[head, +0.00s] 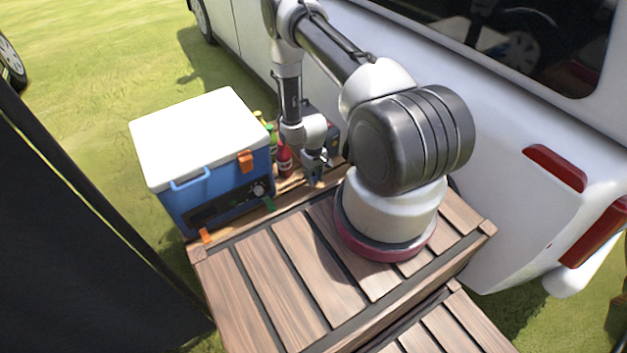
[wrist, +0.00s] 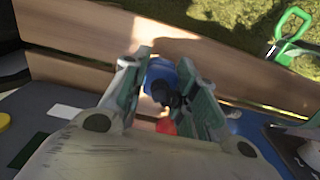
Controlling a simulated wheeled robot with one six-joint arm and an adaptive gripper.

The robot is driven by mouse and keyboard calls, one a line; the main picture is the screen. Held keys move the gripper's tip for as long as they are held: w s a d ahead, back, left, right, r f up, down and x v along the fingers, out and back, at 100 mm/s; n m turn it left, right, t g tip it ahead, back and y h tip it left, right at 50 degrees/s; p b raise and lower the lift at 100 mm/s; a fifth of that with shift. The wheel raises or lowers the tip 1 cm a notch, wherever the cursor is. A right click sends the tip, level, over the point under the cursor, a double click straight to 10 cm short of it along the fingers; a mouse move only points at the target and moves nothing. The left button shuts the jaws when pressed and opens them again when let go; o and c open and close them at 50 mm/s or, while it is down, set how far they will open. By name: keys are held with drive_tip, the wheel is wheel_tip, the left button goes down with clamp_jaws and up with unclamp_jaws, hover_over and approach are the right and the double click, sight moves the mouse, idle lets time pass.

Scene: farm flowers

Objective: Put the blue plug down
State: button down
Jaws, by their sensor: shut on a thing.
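The blue plug (wrist: 160,74) sits between the two fingers of my gripper (wrist: 166,62) in the wrist view, with a dark part on its near side. The fingers are shut on it. In the head view my gripper (head: 315,174) is low at the far edge of the wooden slatted platform (head: 262,262), just right of a red bottle (head: 284,160). The plug is too small there to tell apart clearly. I cannot tell whether it touches the wood.
A blue cooler (head: 222,190) with a white lid stands left of my gripper. Bottles stand between them. A white van (head: 500,130) is close on the right. In the wrist view a green-handled tool (wrist: 290,33) lies at the upper right. The front slats are bare.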

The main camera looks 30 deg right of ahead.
drive_tip(key=shift+f, duration=1.05)
drive_tip(key=shift+f, duration=0.6)
drive_tip(key=c, duration=1.1)
unclamp_jaws()
drive_tip(key=shift+r, duration=0.1)
